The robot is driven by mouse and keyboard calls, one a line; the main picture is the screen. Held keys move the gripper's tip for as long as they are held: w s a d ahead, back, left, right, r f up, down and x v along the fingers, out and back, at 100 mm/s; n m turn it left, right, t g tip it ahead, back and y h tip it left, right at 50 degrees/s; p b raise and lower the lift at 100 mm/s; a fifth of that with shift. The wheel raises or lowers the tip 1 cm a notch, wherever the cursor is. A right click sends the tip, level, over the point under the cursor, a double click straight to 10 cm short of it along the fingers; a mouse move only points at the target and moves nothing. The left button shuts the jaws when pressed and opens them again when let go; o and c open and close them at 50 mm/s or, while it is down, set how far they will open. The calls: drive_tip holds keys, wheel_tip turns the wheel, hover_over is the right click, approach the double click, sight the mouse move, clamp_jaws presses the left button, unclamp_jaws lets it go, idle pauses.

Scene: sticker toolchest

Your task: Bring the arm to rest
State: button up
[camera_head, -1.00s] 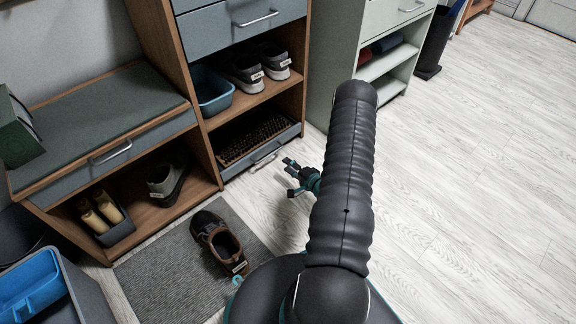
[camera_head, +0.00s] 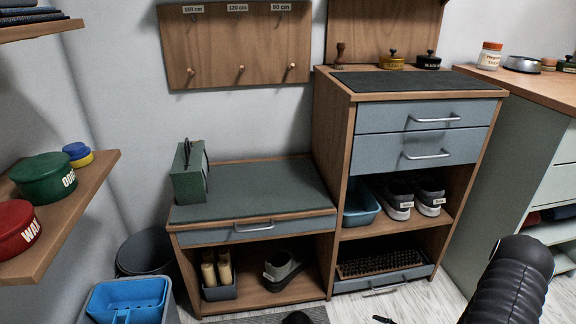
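My arm's black ribbed link (camera_head: 510,283) rises from the bottom edge at the lower right, in front of the pale green cabinet. A small dark piece at the bottom edge, left of the link, seems to be the tip of my gripper (camera_head: 383,319). The rest of the gripper is below the picture, so its fingers and anything between them are hidden.
A wooden cabinet (camera_head: 334,150) with grey drawers and shoes on a shelf stands beside a low bench (camera_head: 262,190). A dark shoe top (camera_head: 297,318) shows at the bottom edge. A wall shelf (camera_head: 75,220) with red and green tins juts in at left.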

drive_tip(key=s+a+r+n+g+h+p, duration=0.1)
drive_tip(key=s+a+r+n+h+p, duration=0.2)
drive_tip(key=r, duration=1.5)
drive_tip(key=s+a+r+n+g+h+p, duration=0.2)
drive_tip(key=s+a+r+n, duration=0.3)
drive_tip(key=r, duration=1.4)
drive_tip(key=s+a+r+n+g+h+p, duration=0.1)
drive_tip(key=s+a+r+n+h+p, duration=0.3)
drive_tip(key=s+r+n, duration=0.6)
wheel_tip(320, 180, up, 8)
drive_tip(key=shift+s+a+r+h, duration=0.15)
drive_tip(key=shift+s+a+h, duration=0.3)
drive_tip(key=shift+s, duration=0.6)
drive_tip(key=shift+d, duration=0.1)
